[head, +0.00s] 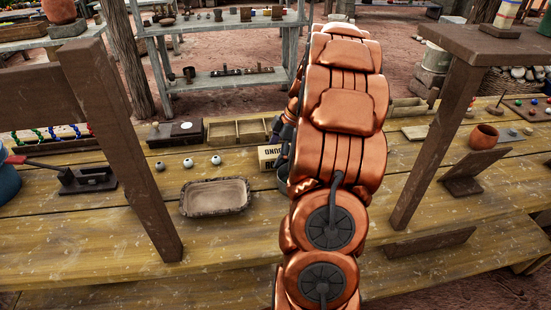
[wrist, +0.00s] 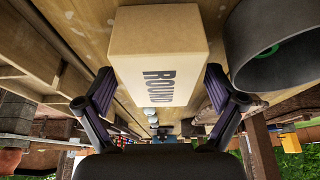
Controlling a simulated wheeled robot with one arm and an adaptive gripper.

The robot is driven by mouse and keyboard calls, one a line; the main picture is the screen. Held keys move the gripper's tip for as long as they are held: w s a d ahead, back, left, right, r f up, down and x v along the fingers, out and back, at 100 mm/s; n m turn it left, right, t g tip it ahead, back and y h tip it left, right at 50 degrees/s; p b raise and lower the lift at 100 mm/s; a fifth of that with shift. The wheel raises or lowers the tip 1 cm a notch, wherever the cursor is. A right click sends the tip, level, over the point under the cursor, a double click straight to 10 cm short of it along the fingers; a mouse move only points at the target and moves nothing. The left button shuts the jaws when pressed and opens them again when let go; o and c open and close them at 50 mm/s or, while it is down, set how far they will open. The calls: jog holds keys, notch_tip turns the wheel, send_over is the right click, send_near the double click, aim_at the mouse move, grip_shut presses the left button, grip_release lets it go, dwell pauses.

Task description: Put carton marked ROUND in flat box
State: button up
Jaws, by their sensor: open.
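The tan carton marked ROUND (head: 269,158) stands on the wooden table, partly hidden behind my arm in the head view. In the wrist view the carton (wrist: 158,40) lies between the two fingers of my gripper (wrist: 158,92), its lettering facing the camera. My gripper is open, with one finger on each side; I cannot tell whether either finger touches the carton. In the head view my arm hides most of the gripper. A shallow, empty, brownish flat box (head: 186,201) with a raised rim sits on the table, left of and nearer than the carton.
A grey round pot (wrist: 270,65) stands close beside the carton. A divided wooden box (head: 238,132) is behind the carton. Several small pale balls (head: 188,162) lie left of it. Dark wooden posts (head: 125,150) rise at the table's front. Bare tabletop surrounds the flat box.

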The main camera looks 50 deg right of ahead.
aim_at(276, 151)
jog(key=shift+c, duration=0.4)
jog(key=c, duration=1.5)
jog(key=shift+r+p, duration=0.15)
jog(key=shift+p, duration=0.2)
jog(key=shift+r+p, duration=0.35)
jog(key=shift+p, duration=0.1)
notch_tip(276, 151, up, 10)
jog(key=shift+f+b, duration=0.25)
jog(key=shift+b, duration=0.55)
